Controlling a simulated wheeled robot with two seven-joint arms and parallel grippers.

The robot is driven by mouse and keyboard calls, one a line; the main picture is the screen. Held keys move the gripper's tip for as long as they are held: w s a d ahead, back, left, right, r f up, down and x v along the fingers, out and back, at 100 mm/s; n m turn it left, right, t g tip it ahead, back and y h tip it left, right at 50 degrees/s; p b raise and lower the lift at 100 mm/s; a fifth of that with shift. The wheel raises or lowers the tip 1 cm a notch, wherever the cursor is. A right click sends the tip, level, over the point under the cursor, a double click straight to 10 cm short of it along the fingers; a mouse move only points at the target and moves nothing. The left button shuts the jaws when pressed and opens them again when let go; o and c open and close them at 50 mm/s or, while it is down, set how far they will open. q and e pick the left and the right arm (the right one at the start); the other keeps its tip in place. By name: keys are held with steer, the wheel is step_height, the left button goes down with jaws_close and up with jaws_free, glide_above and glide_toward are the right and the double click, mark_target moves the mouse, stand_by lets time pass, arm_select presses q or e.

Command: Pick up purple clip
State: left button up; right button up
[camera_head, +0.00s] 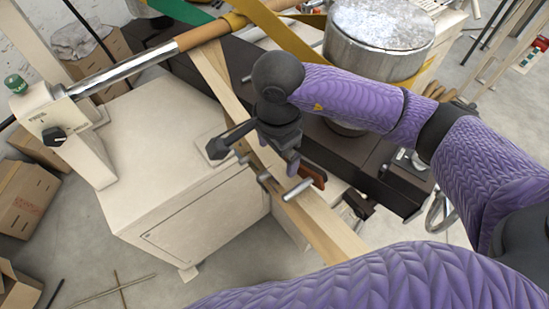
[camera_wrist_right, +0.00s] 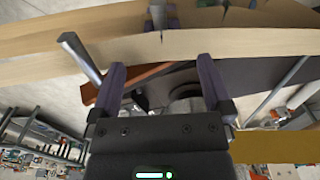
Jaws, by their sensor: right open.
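My right gripper (camera_head: 286,165) is over the wooden strip in the head view, beside metal rods and a rust-brown bar (camera_head: 313,175). In the right wrist view its two purple fingers (camera_wrist_right: 160,75) stand wide apart with nothing held between them. A small grey-purple piece (camera_wrist_right: 168,18) shows at the wooden strip, beyond the fingertips; it may be the purple clip, but I cannot tell for sure. In the head view I cannot separate the clip from the purple fingers. My left gripper is out of view.
The wooden strip (camera_head: 325,228) slants past a beige cabinet (camera_head: 165,165). A metal rod (camera_wrist_right: 82,58) is close to the left finger. A metal drum (camera_head: 375,45) stands behind my right arm. Cardboard boxes (camera_head: 25,200) lie on the floor at left.

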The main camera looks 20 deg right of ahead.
mark_target(275, 164)
steer(key=f, duration=0.7)
steer(key=shift+a, duration=0.2)
steer(key=shift+w, duration=0.1)
steer(key=c, duration=1.3)
